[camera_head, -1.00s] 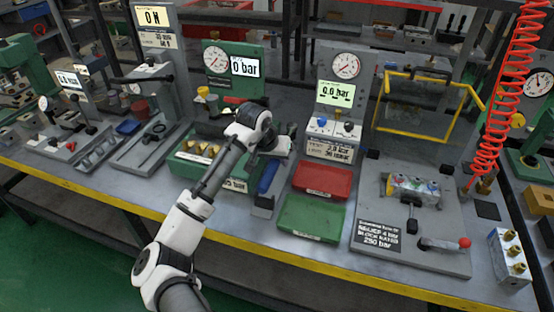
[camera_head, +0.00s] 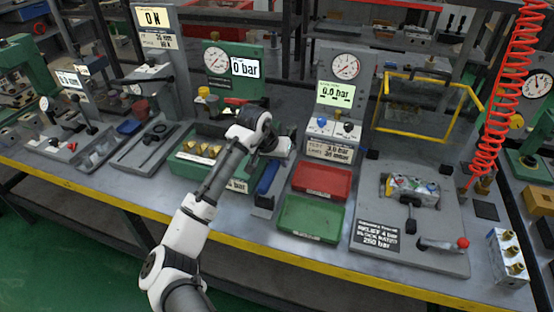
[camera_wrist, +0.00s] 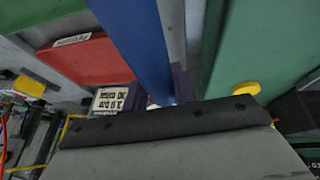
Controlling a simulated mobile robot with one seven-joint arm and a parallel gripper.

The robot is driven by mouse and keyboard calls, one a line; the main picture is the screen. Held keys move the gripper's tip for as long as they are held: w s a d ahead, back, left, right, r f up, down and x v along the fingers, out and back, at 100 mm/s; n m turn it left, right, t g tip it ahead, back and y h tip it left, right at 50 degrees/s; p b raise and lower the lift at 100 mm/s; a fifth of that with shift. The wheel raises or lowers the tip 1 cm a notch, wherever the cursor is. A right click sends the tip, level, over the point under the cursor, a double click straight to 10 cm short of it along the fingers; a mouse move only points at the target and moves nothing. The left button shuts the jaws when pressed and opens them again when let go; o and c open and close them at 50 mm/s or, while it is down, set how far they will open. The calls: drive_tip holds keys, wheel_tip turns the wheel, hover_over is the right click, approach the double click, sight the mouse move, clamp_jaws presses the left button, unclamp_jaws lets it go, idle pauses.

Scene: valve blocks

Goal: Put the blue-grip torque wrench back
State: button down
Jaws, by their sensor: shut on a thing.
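The blue-grip torque wrench (camera_head: 267,178) shows its blue grip at the middle of the bench, between the green box and the trays. The grip runs away from my gripper in the wrist view (camera_wrist: 140,45). My gripper (camera_head: 277,149) is over the wrench's far end and is shut on it. The wrist hides most of the jaws in the head view, and the dark gripper body hides the contact in the wrist view. The wrench's head is hidden. I cannot tell whether the wrench touches its rest.
A green box (camera_head: 181,170) with brass fittings stands left of the grip. A red tray (camera_head: 322,180) and a green tray (camera_head: 311,220) lie to the right. A gauge stand (camera_head: 342,92) rises behind them. A valve-block plate (camera_head: 445,256) is farther right.

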drive_tip(key=shift+f, duration=0.3)
idle(0.4)
drive_tip(key=shift+f+b, duration=0.7)
drive_tip(key=shift+f, duration=0.95)
drive_tip(key=c, duration=1)
unclamp_jaws()
drive_tip(key=shift+c, duration=0.2)
drive_tip(key=shift+f, duration=0.1)
